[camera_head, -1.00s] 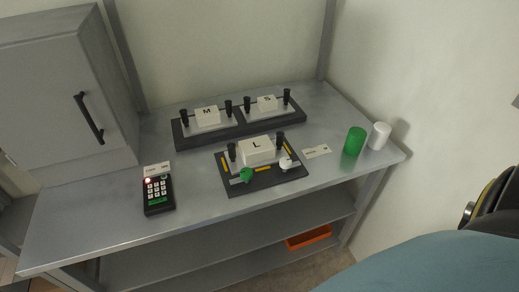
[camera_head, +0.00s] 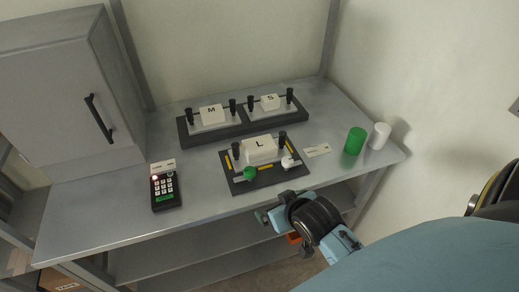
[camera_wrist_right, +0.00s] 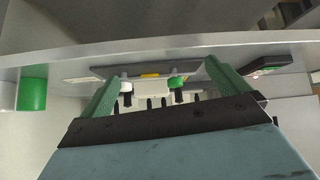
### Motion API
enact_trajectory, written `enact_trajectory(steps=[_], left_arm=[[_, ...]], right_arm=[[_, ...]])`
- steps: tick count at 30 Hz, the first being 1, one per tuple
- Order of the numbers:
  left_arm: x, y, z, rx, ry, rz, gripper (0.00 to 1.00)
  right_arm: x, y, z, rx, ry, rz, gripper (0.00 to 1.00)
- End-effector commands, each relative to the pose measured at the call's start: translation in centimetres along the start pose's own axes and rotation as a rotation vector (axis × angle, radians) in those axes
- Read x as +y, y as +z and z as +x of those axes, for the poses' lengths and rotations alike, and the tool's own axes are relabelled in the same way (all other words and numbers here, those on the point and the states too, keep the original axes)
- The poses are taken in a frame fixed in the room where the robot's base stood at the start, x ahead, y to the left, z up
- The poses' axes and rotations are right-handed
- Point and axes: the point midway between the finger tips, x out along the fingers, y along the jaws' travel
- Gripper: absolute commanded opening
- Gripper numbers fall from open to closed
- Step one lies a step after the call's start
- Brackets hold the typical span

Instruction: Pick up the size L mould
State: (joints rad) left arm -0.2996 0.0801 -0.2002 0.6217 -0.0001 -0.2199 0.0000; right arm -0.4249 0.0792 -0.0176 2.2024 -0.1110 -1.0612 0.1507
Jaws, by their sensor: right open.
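The size L mould (camera_head: 260,149) is a white block marked L between two black upright handles. It sits on a dark base plate (camera_head: 270,177) with yellow strips, a green knob (camera_head: 250,172) and a white knob (camera_head: 287,162). My right gripper (camera_head: 265,217) is in front of the table's front edge, short of the base plate and apart from the mould. In the right wrist view its two green fingers stand wide apart with nothing between them (camera_wrist_right: 160,80); the white knob (camera_wrist_right: 126,86) and green knob (camera_wrist_right: 177,82) show beyond. My left gripper is out of view.
Moulds M (camera_head: 212,114) and S (camera_head: 270,102) sit on a dark rack (camera_head: 240,127) behind. A keypad (camera_head: 165,190) and grey cabinet (camera_head: 55,90) are left.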

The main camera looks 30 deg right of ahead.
Motion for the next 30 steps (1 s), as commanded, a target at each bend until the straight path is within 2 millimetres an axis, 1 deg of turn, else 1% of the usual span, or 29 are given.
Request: enact_trajectory(steps=[1, 6, 9, 12, 17, 24, 27, 30], left_arm=[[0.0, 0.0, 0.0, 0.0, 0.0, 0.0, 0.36], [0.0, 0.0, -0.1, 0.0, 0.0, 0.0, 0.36], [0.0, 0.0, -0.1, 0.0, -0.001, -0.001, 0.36], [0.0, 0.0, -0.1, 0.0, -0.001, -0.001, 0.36], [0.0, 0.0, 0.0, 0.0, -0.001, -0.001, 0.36], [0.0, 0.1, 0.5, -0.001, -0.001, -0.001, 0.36], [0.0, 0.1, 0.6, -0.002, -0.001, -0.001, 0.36], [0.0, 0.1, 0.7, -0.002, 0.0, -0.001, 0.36]], right_arm=[[0.6, -1.2, 0.7, 0.05, 0.016, 0.023, 1.0], [2.4, -5.1, 2.7, 0.227, 0.056, 0.087, 1.0], [3.4, -7.1, 3.6, 0.324, 0.071, 0.117, 1.0], [4.0, -8.6, 4.2, 0.398, 0.078, 0.137, 1.0], [4.5, -9.8, 5.4, 0.443, 0.079, 0.148, 1.0], [5.0, -11.7, 9.4, 0.443, 0.08, 0.146, 1.0], [5.1, -12.3, 10.7, 0.443, 0.079, 0.147, 1.0], [5.2, -12.6, 11.5, 0.442, 0.079, 0.147, 1.0]])
